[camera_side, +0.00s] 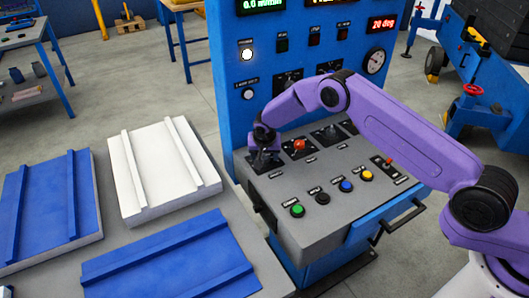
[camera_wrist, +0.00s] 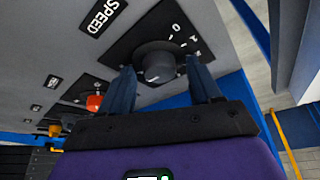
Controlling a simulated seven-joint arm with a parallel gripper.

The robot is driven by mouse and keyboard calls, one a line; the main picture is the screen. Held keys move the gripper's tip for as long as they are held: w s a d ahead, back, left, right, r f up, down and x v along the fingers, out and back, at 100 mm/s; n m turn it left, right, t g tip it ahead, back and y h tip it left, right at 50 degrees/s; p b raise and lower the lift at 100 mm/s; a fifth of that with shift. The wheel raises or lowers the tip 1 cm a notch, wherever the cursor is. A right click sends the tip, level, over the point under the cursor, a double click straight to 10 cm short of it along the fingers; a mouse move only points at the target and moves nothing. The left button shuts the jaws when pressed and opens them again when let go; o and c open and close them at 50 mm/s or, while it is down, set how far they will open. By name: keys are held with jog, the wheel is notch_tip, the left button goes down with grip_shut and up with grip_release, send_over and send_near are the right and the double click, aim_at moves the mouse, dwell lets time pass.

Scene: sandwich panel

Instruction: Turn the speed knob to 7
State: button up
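The speed knob (camera_wrist: 158,66) is a dark round knob with a grey face on a black dial plate, beside a SPEED label (camera_wrist: 103,16) in the wrist view. Dial marks, including a 0, show along its upper right; I cannot read the set value. My gripper (camera_wrist: 160,85) has its two dark fingers apart, one on each side of the knob. I cannot tell whether the fingers touch it. In the side view my gripper (camera_side: 264,150) is at the console's far left corner and hides most of the knob.
An orange-red knob (camera_side: 299,146) stands right of my gripper. Green (camera_side: 297,209), black, blue and yellow buttons line the console front, with a red-tipped lever (camera_side: 389,162) at right. The blue upright panel (camera_side: 250,75) rises behind. White (camera_side: 165,170) and blue panels lie at left.

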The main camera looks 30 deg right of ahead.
jog(key=v, duration=1.7)
jog(key=shift+r, duration=0.15)
jog(key=shift+s+a, duration=0.1)
jog(key=shift+s, duration=0.05)
jog(key=s+r+n+g+y, duration=0.1)
jog(key=s+r+n, duration=0.3)
jog(key=s, duration=0.4)
jog(key=s+r+n+y, duration=0.1)
jog(key=s+r+n, duration=0.35)
jog(key=s, duration=0.35)
jog(key=s+d+n+g, duration=0.1)
jog(key=s+d+n, duration=0.4)
jog(key=s, duration=0.8)
jog(key=s+d+n+g, duration=0.1)
jog(key=s+d+n, duration=0.4)
jog(key=s+d, duration=0.5)
jog(key=s, duration=0.3)
jog(key=shift+s+r+g+y, duration=0.2)
jog(key=shift+r+g+y, duration=0.1)
jog(key=shift+r, duration=0.1)
